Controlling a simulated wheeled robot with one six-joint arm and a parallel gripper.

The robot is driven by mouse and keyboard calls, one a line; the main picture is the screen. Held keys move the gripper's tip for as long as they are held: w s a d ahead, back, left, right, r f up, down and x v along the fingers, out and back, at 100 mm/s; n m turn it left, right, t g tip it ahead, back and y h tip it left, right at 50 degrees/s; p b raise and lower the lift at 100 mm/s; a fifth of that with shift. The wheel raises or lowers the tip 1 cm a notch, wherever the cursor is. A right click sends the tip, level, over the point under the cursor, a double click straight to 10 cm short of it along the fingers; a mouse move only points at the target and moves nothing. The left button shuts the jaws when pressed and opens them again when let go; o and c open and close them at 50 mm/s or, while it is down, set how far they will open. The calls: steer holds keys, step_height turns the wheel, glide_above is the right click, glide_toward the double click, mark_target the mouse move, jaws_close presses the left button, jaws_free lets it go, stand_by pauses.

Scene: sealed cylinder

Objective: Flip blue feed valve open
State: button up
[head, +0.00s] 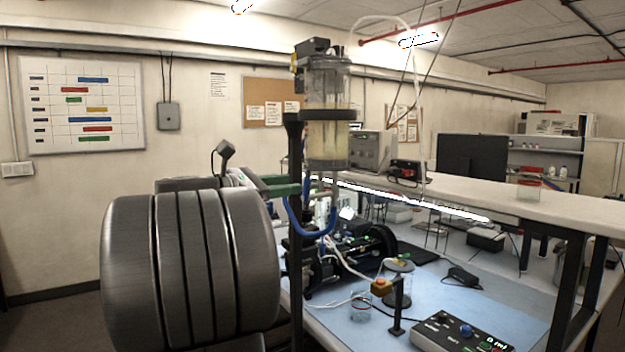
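The clear cylinder (328,135) stands upright on a dark post, with a dark cap and pale yellowish contents. A blue curved hose (303,226) hangs below it, beside a green bar (283,189). I cannot make out a separate blue valve handle or its position. My large dark grey arm link (190,270) fills the lower left and blocks much of the view. Behind it, the far end of my arm with what looks like my gripper (227,160) shows small and partly hidden, left of the cylinder and apart from it. Its fingers cannot be read.
A raised white shelf (450,200) runs along the right, holding a dark monitor (472,157).

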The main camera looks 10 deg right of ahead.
mark_target(305, 181)
steer(key=p+x, duration=0.1)
steer(key=x, duration=0.7)
jaws_close()
